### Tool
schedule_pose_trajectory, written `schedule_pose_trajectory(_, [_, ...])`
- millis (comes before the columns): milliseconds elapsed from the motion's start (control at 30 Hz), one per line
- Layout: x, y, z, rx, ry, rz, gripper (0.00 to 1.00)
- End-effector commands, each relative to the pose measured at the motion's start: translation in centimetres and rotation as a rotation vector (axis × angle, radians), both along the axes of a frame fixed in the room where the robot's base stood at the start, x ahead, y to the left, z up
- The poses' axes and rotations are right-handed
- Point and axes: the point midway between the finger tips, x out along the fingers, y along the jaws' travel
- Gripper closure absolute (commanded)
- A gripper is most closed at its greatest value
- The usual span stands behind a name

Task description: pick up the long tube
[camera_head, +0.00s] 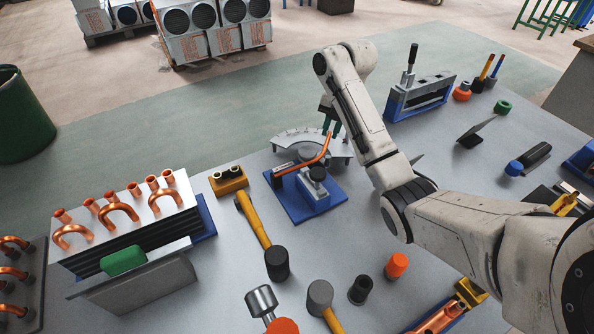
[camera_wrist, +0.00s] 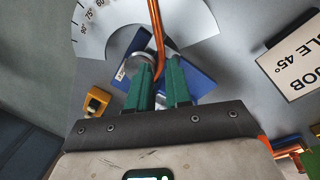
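The long tube (camera_head: 308,160) is orange copper with a bend. It lies over the blue-based bender (camera_head: 308,195), and its upper end rises toward my gripper (camera_head: 330,122). In the wrist view the tube (camera_wrist: 157,35) runs down from the top edge to the green fingertips (camera_wrist: 160,68) and passes partly behind the left finger. The fingers are apart, with a gap wider than the tube. I cannot tell whether either finger touches it. The bender's blue base (camera_wrist: 202,72) shows beyond the fingers.
A white angle scale (camera_head: 300,138) stands behind the bender. A yellow-handled mallet (camera_head: 255,225) and a yellow block (camera_head: 229,181) are to its left. A rack with copper U-bends (camera_head: 130,225) is further left. A blue-framed fixture (camera_head: 420,95) is at the back right.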

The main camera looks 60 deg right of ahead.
Motion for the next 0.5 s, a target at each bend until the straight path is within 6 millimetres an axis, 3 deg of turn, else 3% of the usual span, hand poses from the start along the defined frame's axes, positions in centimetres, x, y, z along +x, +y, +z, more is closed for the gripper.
schedule_pose_trajectory(500, [0.9,0.5,-5.8,0.001,0.001,-0.001,0.81])
